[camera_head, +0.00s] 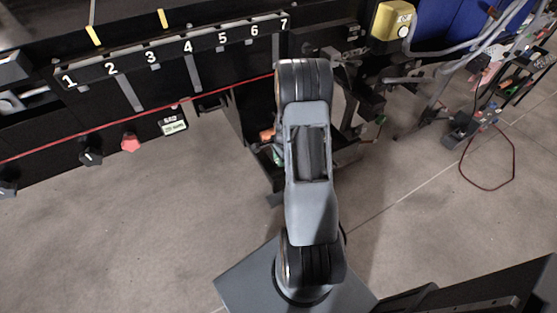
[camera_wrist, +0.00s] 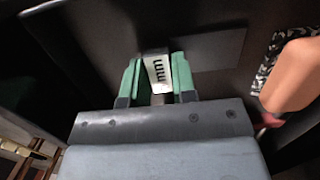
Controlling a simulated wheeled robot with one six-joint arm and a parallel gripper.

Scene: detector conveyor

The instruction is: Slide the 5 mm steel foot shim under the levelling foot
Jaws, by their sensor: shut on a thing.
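In the wrist view my gripper (camera_wrist: 156,78) has two green fingers shut on a small pale plate with black "mm" lettering, which appears to be the steel foot shim (camera_wrist: 158,68). The shim sticks out a little beyond the fingertips, over a dark surface. I cannot tell whether it touches that surface. I cannot make out the levelling foot in either view. In the head view my own arm covers most of the work area, and the shim cannot be made out there.
An orange object (camera_wrist: 296,76) stands close to the right of my gripper, beside a black-and-white patterned patch. In the head view a dark numbered conveyor frame (camera_head: 170,62) runs along the left, with a red knob (camera_head: 130,142). Open floor (camera_head: 130,230) lies at the lower left.

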